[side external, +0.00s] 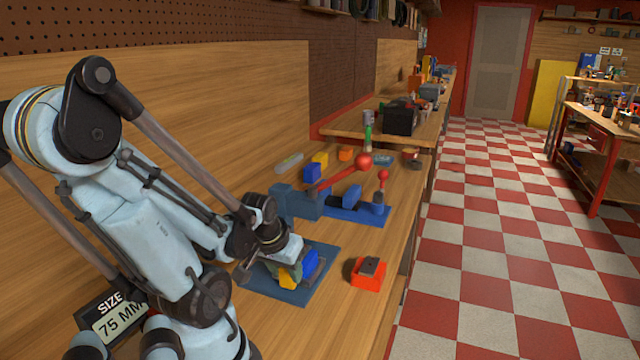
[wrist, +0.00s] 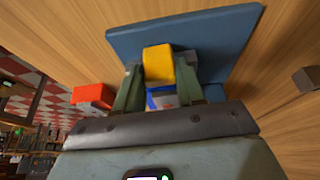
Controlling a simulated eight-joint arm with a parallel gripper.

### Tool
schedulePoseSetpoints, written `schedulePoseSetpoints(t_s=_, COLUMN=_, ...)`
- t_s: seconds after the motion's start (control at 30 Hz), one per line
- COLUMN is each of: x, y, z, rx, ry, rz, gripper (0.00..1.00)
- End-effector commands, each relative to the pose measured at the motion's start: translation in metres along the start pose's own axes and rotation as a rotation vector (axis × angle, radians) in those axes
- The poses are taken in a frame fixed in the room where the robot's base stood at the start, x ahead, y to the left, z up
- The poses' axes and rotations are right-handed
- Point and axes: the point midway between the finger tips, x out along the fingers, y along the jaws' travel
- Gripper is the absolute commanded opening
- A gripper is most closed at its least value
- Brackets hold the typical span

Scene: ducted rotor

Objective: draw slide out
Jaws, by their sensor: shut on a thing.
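My gripper (side external: 281,262) reaches down over a dark blue plate (side external: 263,292) on the bench. In the wrist view, its two green fingers (wrist: 158,72) close from both sides on a yellow block (wrist: 158,64). A blue piece (wrist: 161,98) shows between the fingers, nearer the palm. Grey parts sit beside the yellow block. In the side view, the yellow block (side external: 290,276) and blue piece (side external: 309,264) show below the gripper, over the plate. The fingers hide much of them, and I cannot tell which part is the slide.
An orange box with a grey top (side external: 367,273) stands right of the plate. Behind is a blue clamp-like device (side external: 300,202) with a red-knobbed lever (side external: 340,177). Blue and yellow blocks (side external: 313,172) lie farther back. A "SIZE 75 MM" sign (side external: 118,314) stands at front left.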

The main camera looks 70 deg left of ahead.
Motion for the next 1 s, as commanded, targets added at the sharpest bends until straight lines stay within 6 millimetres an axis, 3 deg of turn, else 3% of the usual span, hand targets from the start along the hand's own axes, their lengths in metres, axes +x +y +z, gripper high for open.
schedulePoseSetpoints(t_s=0.27, x=0.0001, y=0.0, z=0.0012, rx=0.0, ry=0.0, rz=0.0, gripper=0.0)
schedulePoseSetpoints(t_s=0.3, x=0.0002, y=0.0, z=0.0013, rx=0.0, ry=0.0, rz=0.0, gripper=0.41)
schedulePoseSetpoints(t_s=0.47, x=0.0002, y=0.0, z=0.0015, rx=0.0, ry=-0.001, rz=0.0, gripper=0.64)
schedulePoseSetpoints(t_s=1.0, x=-0.0066, y=0.0, z=0.0006, rx=0.0, ry=-0.002, rz=0.0, gripper=0.64)
